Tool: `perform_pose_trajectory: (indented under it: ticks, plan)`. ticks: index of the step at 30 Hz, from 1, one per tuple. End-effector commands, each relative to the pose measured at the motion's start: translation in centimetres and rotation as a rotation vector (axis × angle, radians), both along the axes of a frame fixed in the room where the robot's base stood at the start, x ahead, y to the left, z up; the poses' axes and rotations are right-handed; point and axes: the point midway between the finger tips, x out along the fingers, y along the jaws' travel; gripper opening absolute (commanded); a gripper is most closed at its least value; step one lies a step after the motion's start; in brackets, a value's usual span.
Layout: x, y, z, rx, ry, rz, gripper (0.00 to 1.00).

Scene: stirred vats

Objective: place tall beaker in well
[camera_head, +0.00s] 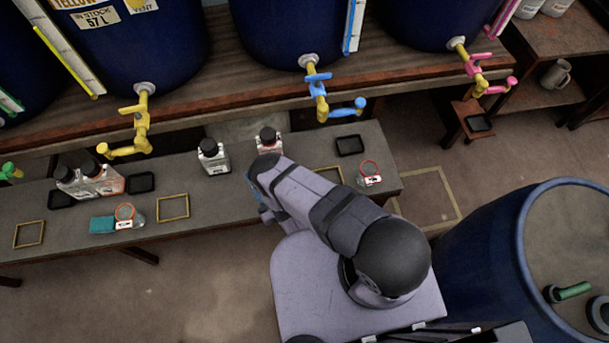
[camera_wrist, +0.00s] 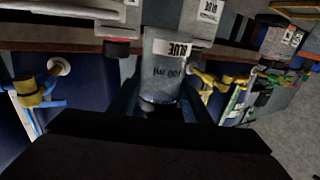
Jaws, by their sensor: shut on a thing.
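In the wrist view a clear grey beaker (camera_wrist: 160,88) marked "100 ml", with a white "BLUE" label, stands between the fingers of my gripper (camera_wrist: 164,100). My gripper is shut on it. The beaker's lower end is partly hidden by the dark gripper body. In the head view my arm covers most of the gripper and the held beaker, over the middle of the bench (camera_head: 230,190). Yellow square outlines (camera_head: 173,207) and black square trays (camera_head: 350,145) lie on the bench; I cannot tell which is the well.
Red-rimmed beakers stand at right (camera_head: 370,178) and left (camera_head: 138,220), the left one beside a teal block (camera_head: 101,224). Black-capped bottles (camera_head: 213,157) stand behind. Yellow (camera_head: 140,130), blue (camera_head: 319,95) and pink (camera_head: 475,68) taps overhang from the vats. A blue barrel (camera_head: 480,240) stands right.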

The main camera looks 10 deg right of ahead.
Motion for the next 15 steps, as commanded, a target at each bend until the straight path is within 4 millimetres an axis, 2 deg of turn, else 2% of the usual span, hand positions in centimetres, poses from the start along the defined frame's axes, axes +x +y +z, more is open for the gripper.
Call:
perform_pose_trajectory:
  ticks: [8, 15]
  plan:
    - [1.7, -3.7, 0.9, 0.0, 0.0, -0.069, 0.22]
    - [3.2, -8.7, 1.5, 0.0, 0.001, -0.155, 0.22]
